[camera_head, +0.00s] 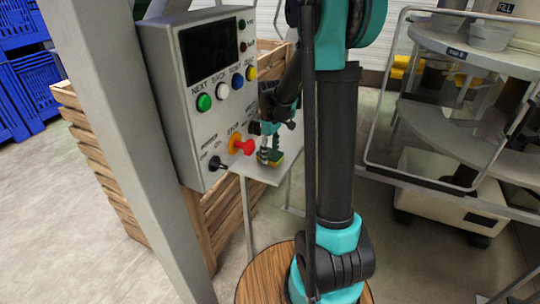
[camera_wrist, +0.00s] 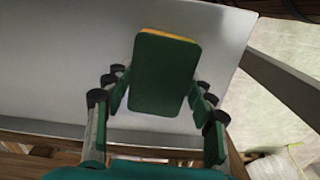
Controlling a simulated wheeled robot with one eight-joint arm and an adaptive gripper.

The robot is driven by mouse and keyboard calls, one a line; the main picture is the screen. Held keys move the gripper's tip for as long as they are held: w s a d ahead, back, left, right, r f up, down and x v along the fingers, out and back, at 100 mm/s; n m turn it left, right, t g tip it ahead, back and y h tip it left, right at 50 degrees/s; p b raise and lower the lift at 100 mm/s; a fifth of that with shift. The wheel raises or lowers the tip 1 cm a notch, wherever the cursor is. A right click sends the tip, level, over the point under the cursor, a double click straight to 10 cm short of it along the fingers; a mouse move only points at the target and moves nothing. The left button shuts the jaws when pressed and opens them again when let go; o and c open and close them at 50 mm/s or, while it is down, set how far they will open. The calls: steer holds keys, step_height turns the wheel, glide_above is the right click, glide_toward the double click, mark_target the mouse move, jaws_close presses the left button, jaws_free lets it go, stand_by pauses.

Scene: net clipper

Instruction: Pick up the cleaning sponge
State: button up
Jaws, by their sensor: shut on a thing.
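The cleaning sponge (camera_wrist: 163,73) is a rounded block with a dark green face and a thin yellow edge. My gripper (camera_wrist: 160,90) is shut on it, with fingers on its left and right sides in the wrist view. In the head view the sponge (camera_head: 270,158) shows small, green and yellow, below my gripper (camera_head: 269,148), over a small pale table (camera_head: 262,174). The grey table top (camera_wrist: 50,60) spreads behind the sponge in the wrist view. I cannot tell whether the sponge touches the table.
A grey control box (camera_head: 180,130) with coloured buttons and a red knob stands close left of my gripper. A wooden crate (camera_head: 110,180) is behind it. A metal-framed machine (camera_head: 450,140) with round grey trays stands at the right. Blue crates (camera_head: 25,90) are at the far left.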

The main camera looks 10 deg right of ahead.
mark_target(270, 153)
step_height(270, 153, up, 19)
steer(key=shift+r, duration=0.2)
stand_by(0.5)
